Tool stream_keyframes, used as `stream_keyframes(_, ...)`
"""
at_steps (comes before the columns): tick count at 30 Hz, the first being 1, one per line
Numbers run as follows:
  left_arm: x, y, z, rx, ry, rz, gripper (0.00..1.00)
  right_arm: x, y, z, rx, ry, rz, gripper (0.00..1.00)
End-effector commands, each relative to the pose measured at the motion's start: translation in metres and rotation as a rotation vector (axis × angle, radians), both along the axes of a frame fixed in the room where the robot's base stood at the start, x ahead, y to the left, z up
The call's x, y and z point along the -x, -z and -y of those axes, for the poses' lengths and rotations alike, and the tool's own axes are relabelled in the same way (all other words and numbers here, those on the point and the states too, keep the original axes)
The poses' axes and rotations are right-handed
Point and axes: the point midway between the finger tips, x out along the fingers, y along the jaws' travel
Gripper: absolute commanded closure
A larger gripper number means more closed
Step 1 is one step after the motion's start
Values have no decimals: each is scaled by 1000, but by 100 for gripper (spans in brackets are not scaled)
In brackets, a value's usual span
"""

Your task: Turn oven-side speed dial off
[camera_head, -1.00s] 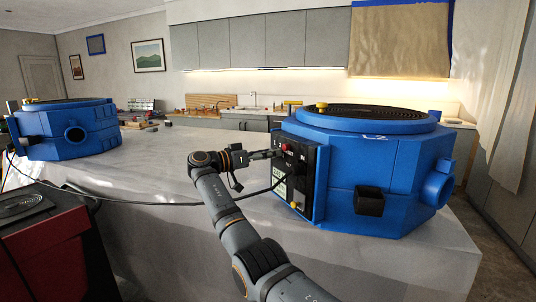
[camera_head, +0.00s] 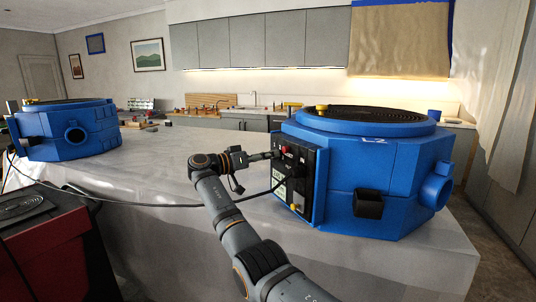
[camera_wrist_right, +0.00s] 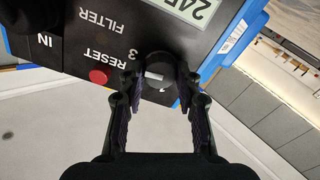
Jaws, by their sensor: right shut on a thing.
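The blue drying machine (camera_head: 385,185) stands on the right of the grey worktop, with a black control panel (camera_head: 312,160) on its left-facing side. My right gripper (camera_head: 272,155) is at this panel. In the right wrist view, a round black dial (camera_wrist_right: 158,68) with a pale mark sits between the fingertips of my right gripper (camera_wrist_right: 160,88), which is shut on it. The panel (camera_wrist_right: 110,60) there shows a red reset button (camera_wrist_right: 98,76), the words FILTER and IN, and a grey display (camera_wrist_right: 190,10). My left gripper is not in view.
A second blue machine (camera_head: 70,135) stands at the far left of the worktop (camera_head: 150,180). A black cable (camera_head: 140,203) runs across the front to the right machine's panel. A red cabinet (camera_head: 60,255) is at the lower left. The middle of the worktop is clear.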

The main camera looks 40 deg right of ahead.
Motion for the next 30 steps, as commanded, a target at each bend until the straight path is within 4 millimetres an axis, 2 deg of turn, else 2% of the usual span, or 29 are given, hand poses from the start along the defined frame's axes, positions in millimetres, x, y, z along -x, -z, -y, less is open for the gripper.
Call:
stream_keyframes(1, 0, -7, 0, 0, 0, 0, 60, 0, -3, 0, -8, 0, -34, 98)
stream_keyframes(30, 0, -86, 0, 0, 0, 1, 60, -1, -3, 0, -207, -1, -926, 98)
